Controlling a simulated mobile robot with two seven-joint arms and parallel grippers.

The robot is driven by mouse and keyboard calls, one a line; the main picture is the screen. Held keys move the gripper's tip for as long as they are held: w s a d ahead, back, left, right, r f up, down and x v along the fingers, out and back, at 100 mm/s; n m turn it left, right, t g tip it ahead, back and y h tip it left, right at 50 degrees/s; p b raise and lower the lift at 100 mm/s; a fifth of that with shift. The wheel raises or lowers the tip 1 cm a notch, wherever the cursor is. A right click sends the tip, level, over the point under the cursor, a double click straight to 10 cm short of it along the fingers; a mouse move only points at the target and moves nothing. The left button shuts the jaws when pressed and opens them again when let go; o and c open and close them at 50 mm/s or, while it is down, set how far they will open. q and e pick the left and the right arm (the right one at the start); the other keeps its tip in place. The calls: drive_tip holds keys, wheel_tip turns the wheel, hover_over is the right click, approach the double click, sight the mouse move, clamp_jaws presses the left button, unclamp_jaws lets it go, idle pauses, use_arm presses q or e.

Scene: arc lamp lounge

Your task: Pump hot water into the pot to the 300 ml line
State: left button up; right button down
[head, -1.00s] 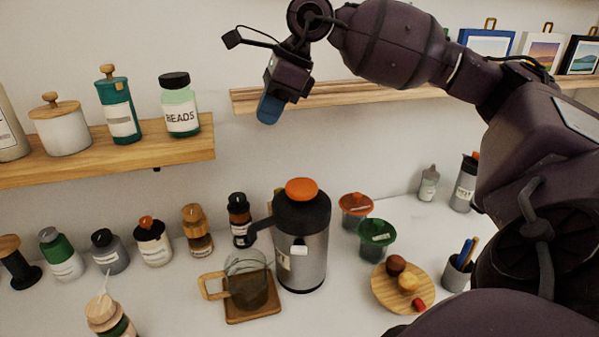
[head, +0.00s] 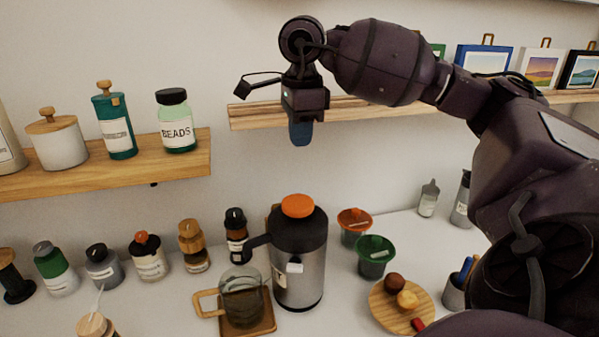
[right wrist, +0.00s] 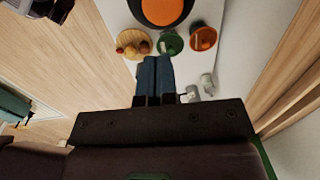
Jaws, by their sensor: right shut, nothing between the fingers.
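The pump flask (head: 300,262) is a steel cylinder with a black top and an orange pump button (head: 297,206). It stands upright on the white counter, its spout pointing left over a glass pot (head: 243,299) with a wooden handle. The pot stands on a square wooden board (head: 262,325); its marking line cannot be made out. My right gripper (head: 300,133) is shut and empty, pointing down in the air above the orange button. In the right wrist view the shut blue fingers (right wrist: 155,78) show below the orange button (right wrist: 162,8).
A green-lidded cup (head: 375,256) and an orange-lidded cup (head: 354,226) stand right of the flask, with a round wooden plate (head: 390,318) in front. Several bottles line the counter at left. Wall shelves (head: 110,172) hang above; one runs behind my gripper.

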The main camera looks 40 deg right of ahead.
sight(300, 204)
drive_tip(key=f, duration=1.3)
drive_tip(key=shift+w+d+f+p, duration=0.15)
drive_tip(key=shift+w+f+p, duration=0.2)
drive_tip(key=shift+p, duration=0.05)
wheel_tip(300, 204, down, 2)
drive_tip(key=shift+f+b, duration=0.1)
drive_tip(key=shift+b, duration=0.95)
drive_tip(key=shift+s, duration=0.1)
drive_tip(key=shift+f, duration=0.1)
wheel_tip(300, 204, up, 5)
drive_tip(key=shift+r+p, duration=0.15)
drive_tip(key=shift+p, duration=1)
wheel_tip(300, 204, up, 9)
drive_tip(key=b, duration=0.1)
drive_tip(key=shift+s+r, duration=0.2)
drive_tip(key=shift+s, duration=0.1)
